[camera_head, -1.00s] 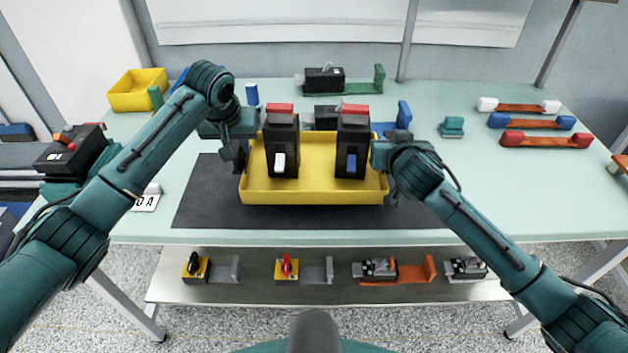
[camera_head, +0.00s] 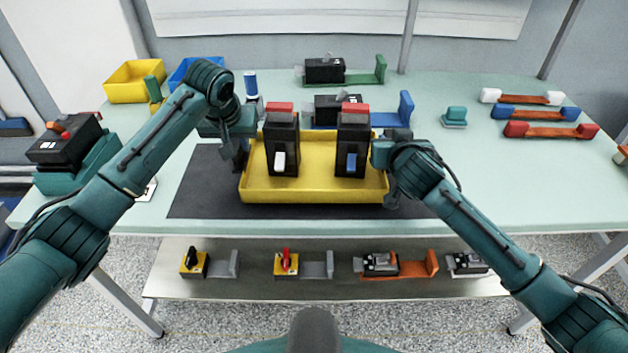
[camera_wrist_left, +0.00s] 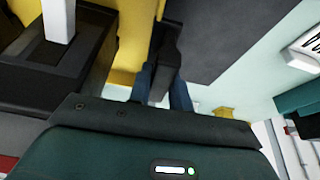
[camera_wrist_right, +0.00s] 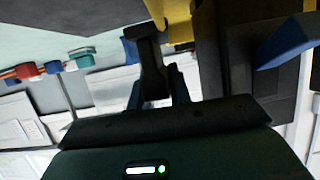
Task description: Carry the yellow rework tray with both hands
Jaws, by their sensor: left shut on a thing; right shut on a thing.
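The yellow rework tray (camera_head: 315,191) is in the middle of the head view, above or on the dark mat; I cannot tell whether it touches. My left gripper (camera_head: 240,158) is shut on the tray's left side. My right gripper (camera_head: 388,185) is shut on its right side. In the left wrist view the fingers (camera_wrist_left: 165,75) meet at the tray's edge. In the right wrist view the fingers (camera_wrist_right: 155,80) are beside the yellow wall.
The dark mat (camera_head: 200,185) lies under the tray on the pale green bench (camera_head: 500,190). Behind are a breaker on a blue holder (camera_head: 337,108) and one on a green holder (camera_head: 324,70). A yellow bin (camera_head: 135,82) stands back left. A lower shelf (camera_head: 330,288) holds several devices.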

